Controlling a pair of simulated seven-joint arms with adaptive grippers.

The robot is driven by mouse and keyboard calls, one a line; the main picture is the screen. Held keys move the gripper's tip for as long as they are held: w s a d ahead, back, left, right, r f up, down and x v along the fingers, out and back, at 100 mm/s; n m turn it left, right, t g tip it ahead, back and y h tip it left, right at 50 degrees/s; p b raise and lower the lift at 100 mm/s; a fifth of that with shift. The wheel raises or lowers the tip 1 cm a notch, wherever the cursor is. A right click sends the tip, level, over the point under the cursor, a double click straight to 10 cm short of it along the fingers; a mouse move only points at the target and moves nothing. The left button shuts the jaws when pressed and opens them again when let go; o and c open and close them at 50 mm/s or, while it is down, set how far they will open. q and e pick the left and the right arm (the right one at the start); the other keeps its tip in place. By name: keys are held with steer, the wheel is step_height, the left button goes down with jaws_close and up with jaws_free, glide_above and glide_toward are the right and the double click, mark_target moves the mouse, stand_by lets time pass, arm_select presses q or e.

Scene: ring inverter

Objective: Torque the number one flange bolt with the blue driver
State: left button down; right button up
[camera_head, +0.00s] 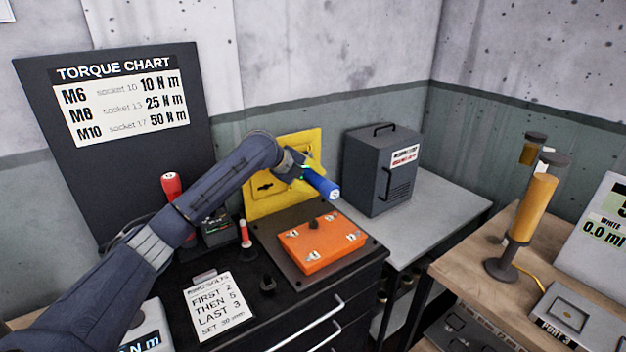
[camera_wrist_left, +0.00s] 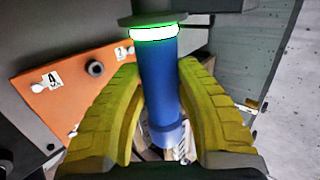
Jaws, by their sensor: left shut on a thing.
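The blue driver (camera_head: 321,183) is held in my left gripper (camera_head: 303,171), above the back right of the orange flange plate (camera_head: 320,254). In the left wrist view the yellow fingers close on both sides of the blue driver (camera_wrist_left: 160,85), which has a glowing white-green ring. The orange plate lies on a dark base and has white number tags near its corners and a dark central stub. In the left wrist view, tags 4 (camera_wrist_left: 50,79) and apparently 2 (camera_wrist_left: 120,51) show; I cannot make out the number one tag. The driver is apart from the plate. My right gripper is not in view.
A red-handled driver (camera_head: 172,186) and a smaller red-topped tool (camera_head: 245,233) stand left of the plate. A card (camera_head: 217,305) reads FIRST 2, THEN 5, LAST 3. A yellow panel (camera_head: 262,195) stands behind; a grey box (camera_head: 382,170) stands right. The wooden bench holds an orange cylinder (camera_head: 534,208).

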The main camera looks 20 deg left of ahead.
mark_target(318, 182)
arm_select(q)
steer(key=shift+w+a+r, duration=0.2)
steer(key=shift+w+a, duration=0.1)
steer(key=shift+a, duration=0.1)
stand_by(0.8)
steer(key=shift+s+d+f, duration=0.1)
steer(key=shift+s+d, duration=0.7)
steer(key=shift+d, duration=0.25)
steer(key=shift+s+d, duration=0.8)
steer(key=shift+d, duration=0.2)
